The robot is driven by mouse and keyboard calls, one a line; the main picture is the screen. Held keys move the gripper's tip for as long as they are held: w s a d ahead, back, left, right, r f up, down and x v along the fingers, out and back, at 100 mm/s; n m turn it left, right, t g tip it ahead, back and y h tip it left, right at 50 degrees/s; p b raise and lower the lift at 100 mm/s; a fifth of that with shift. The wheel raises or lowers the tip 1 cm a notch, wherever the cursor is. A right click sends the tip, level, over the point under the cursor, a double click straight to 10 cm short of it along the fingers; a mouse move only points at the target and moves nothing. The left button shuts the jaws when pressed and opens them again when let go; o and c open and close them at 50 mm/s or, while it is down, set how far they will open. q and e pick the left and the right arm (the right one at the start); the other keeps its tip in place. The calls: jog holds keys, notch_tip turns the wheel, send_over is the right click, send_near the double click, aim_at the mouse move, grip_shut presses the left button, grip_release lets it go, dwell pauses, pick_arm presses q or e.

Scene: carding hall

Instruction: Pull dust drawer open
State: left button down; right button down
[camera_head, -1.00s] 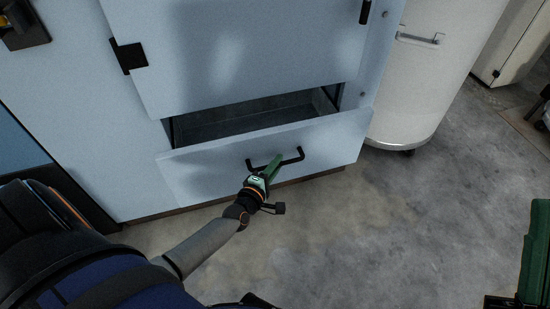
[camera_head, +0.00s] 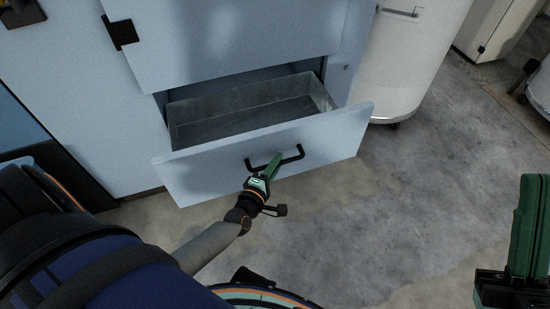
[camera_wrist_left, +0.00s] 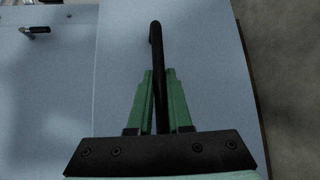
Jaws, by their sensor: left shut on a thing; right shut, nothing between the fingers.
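The dust drawer (camera_head: 200,174) is a pale blue front with a grey metal tray (camera_head: 250,102) behind it, low in the blue machine. It stands partly open, and the inside of the tray looks empty. Its black bar handle (camera_head: 292,155) runs across the front. My left gripper (camera_head: 272,164) has its green fingers shut on the handle. The left wrist view shows the handle bar (camera_wrist_left: 157,60) between the two green fingers (camera_wrist_left: 160,100). My right gripper (camera_head: 530,225) shows at the right edge, shut and empty, away from the drawer.
A blue panel (camera_head: 225,40) of the machine is above the drawer. A white cylindrical can (camera_head: 410,65) stands right of the machine. The concrete floor (camera_head: 400,200) in front and to the right is clear.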

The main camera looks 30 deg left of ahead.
pick_arm(q)
jog(key=shift+s, duration=0.1)
jog(key=c, duration=0.9)
grip_release()
jog(key=shift+o, duration=0.2)
